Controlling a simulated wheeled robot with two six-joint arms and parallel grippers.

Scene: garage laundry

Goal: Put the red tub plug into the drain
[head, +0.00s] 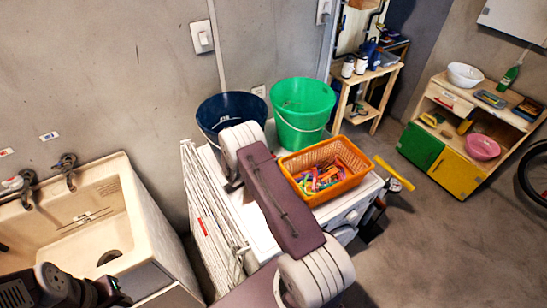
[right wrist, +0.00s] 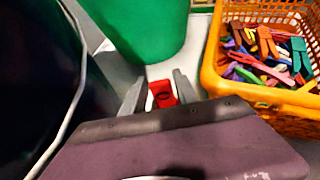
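The red tub plug (right wrist: 162,95) shows in the right wrist view between the fingers of my right gripper (right wrist: 160,90), above or on the white machine top. The fingers stand on either side of it; whether they press on it is unclear. In the head view my right arm hides the plug and the right gripper's fingers. The light sink (head: 130,212) stands at the left, with a dark round drain (head: 108,257) in its basin floor. Part of my left arm shows at the bottom left, in front of the sink; its gripper (head: 114,294) is dark and its fingers are unclear.
A dark blue bucket (head: 225,108), a green bucket (head: 303,105) and an orange basket (head: 350,152) of clothespins crowd the white machine (head: 262,232). A folded white drying rack (head: 205,215) stands between machine and sink. Taps (head: 66,163) rise behind the basin.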

